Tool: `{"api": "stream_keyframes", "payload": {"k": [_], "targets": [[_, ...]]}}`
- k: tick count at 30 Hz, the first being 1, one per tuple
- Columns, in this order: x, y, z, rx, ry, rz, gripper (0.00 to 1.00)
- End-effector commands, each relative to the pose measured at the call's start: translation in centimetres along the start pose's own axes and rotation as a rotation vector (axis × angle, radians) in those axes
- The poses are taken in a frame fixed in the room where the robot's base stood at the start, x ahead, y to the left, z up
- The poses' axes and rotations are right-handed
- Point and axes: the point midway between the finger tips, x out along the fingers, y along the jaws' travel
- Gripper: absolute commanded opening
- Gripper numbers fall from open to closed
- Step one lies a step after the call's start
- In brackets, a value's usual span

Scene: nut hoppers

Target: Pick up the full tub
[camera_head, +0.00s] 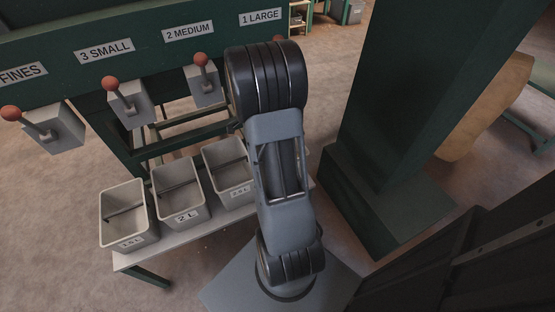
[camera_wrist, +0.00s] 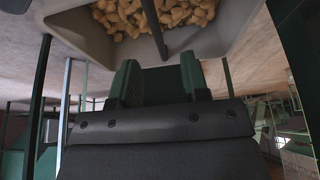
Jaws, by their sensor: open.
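The full tub (camera_wrist: 200,44) is grey and holds many tan nuts (camera_wrist: 170,15). It fills the top of the wrist view, cut off by the frame edge. A dark bar (camera_wrist: 153,27) runs across its opening. My gripper (camera_wrist: 160,76) is open and empty, its two green fingers just below the tub's near wall on either side of the bar's line. I cannot tell whether they touch the tub. In the head view my arm hides the gripper and I see no full tub.
Three grey tubs, left (camera_head: 126,213), middle (camera_head: 178,190) and right (camera_head: 228,168), stand on a low bench (camera_head: 185,238) and look empty. Red-knobbed levers (camera_head: 113,84) hang above under size labels. A thick green column (camera_head: 410,90) stands right of my arm.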

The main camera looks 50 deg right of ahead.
Motion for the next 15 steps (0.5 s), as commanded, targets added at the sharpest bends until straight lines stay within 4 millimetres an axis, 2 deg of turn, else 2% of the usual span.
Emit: {"api": "stream_keyframes", "payload": {"k": [3,11,15], "targets": [[1.4,0.0,0.0,0.0,0.0,0.001,0.42],[2.4,0.1,0.0,-0.001,0.0,0.001,0.42],[3.7,0.2,0.0,-0.002,0.0,0.002,0.42]]}}
